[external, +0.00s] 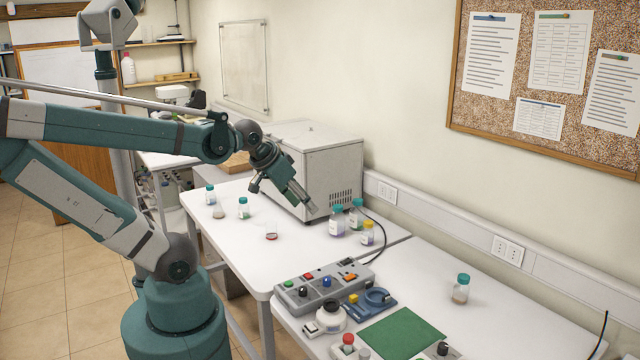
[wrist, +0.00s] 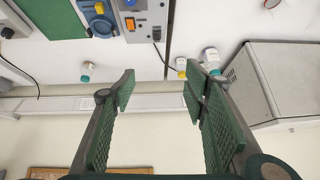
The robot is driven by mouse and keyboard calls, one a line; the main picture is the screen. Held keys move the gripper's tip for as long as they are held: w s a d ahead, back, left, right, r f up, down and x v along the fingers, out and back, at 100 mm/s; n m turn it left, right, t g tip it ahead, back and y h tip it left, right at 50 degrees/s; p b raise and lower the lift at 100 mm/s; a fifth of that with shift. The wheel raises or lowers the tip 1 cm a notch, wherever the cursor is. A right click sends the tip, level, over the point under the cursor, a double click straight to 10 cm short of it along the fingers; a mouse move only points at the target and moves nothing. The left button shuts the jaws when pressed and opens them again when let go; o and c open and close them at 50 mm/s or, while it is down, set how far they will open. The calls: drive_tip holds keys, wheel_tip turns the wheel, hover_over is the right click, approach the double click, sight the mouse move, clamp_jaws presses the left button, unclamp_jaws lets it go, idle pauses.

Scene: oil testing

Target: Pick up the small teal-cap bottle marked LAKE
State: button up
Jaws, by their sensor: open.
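My gripper (external: 298,200) is open and empty, in the air in front of the grey box. In the wrist view its fingers (wrist: 158,90) are spread with nothing between them. Several teal-cap bottles stand upright. One (external: 461,290) is alone on the right table and also shows in the wrist view (wrist: 86,72). Two stand near the grey box, a left one (external: 337,222) and a right one (external: 356,215). Two smaller ones, a left one (external: 210,196) and a right one (external: 243,209), stand on the far table. I cannot read LAKE on any label.
A yellow-cap bottle (external: 367,235) stands in front of the pair by the grey box (external: 310,165). A dish with red contents (external: 271,232) sits on the far table. A control panel (external: 325,288) and a green mat (external: 402,333) occupy the near table. Its right part is mostly clear.

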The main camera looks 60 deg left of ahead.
sight(243, 202)
drive_tip(key=w+a+f+m+t+y+b, duration=0.1)
drive_tip(key=w+a+f+m+y+b, duration=0.25)
drive_tip(key=a, duration=0.75)
drive_tip(key=w+a+f+m+y+b, duration=0.2)
drive_tip(key=w+a+f+y+b, duration=0.15)
drive_tip(key=a, duration=0.75)
drive_tip(key=w+a+f+m+t+y+b, duration=0.1)
drive_tip(key=w+a+f+m+y+b, duration=0.2)
drive_tip(key=a, duration=0.9)
drive_tip(key=s+a+f+m+y+b, duration=0.1)
drive_tip(key=s+a+f+m+b, duration=0.1)
drive_tip(key=a+f+m+b, duration=0.2)
drive_tip(key=s+a+f+m+y+b, duration=0.2)
drive_tip(key=s+a+f+m+b, duration=0.1)
drive_tip(key=a, duration=0.7)
drive_tip(key=s+a+f+m+y+b, duration=0.1)
drive_tip(key=s+a+f+m+b, duration=0.2)
drive_tip(key=a+f+m+b, duration=0.2)
drive_tip(key=shift+s+a+f+m+y, duration=0.2)
drive_tip(key=shift+a+f+m+y, duration=0.2)
drive_tip(key=shift+a+f+m, duration=0.8)
drive_tip(key=shift+s+a+f+m, duration=0.15)
drive_tip(key=shift+s+f+m, duration=0.2)
drive_tip(key=shift+m, duration=0.2)
drive_tip(key=shift+w, duration=0.1)
drive_tip(key=shift+p+x, duration=0.35)
drive_tip(key=shift+x, duration=0.95)
